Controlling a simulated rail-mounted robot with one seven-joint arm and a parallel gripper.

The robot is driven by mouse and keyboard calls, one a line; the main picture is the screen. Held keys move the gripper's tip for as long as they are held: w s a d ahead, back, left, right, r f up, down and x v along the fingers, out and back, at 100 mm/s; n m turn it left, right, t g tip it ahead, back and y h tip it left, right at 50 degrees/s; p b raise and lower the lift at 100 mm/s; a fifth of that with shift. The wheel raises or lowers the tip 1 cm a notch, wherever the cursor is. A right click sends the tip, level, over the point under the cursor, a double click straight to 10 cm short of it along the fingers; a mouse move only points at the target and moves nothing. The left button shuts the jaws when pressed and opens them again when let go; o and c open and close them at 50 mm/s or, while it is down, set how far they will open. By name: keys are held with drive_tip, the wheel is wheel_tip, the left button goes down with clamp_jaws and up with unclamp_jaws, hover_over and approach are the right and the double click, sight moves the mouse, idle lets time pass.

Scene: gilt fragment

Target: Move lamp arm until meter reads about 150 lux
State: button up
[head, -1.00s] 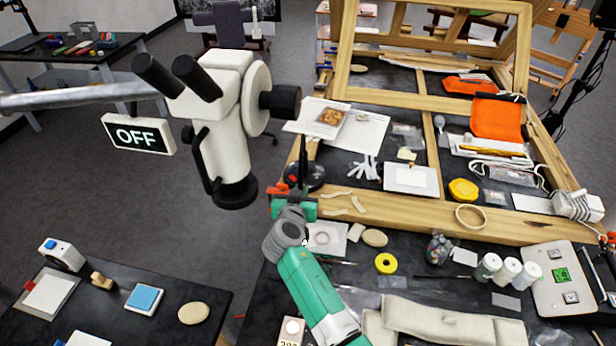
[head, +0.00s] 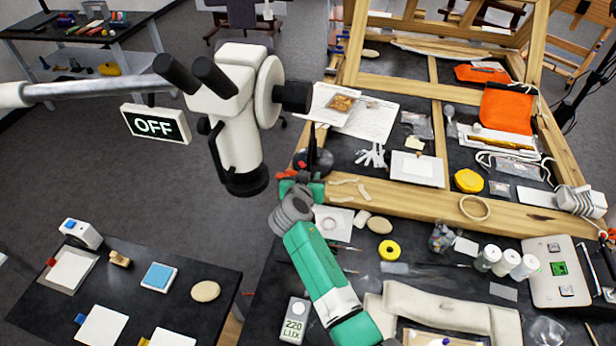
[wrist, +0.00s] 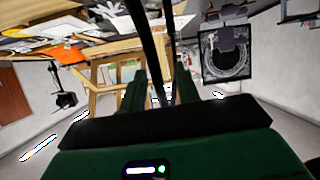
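The lux meter (head: 293,320) lies on the bench at the lower middle of the head view. Its display reads 220 LUX. A dark round lamp-like head (head: 314,163) with a thin black upright stem stands at the front edge of the wooden frame. My gripper (head: 301,190) is right at it, with green fingers on either side of something dark. In the wrist view, thin black rods (wrist: 153,45) run down between my fingers (wrist: 158,92). Whether the fingers press on a rod is not clear. Most of the lamp arm is hidden or hard to make out.
The wooden frame (head: 425,208) fills the right. A yellow ring (head: 389,250), white pots (head: 505,263) and a cloth roll (head: 440,306) crowd the bench.

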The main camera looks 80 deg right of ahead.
drive_tip(key=v, duration=0.7)
drive_tip(key=shift+a+r, duration=0.15)
drive_tip(key=shift+a, duration=0.25)
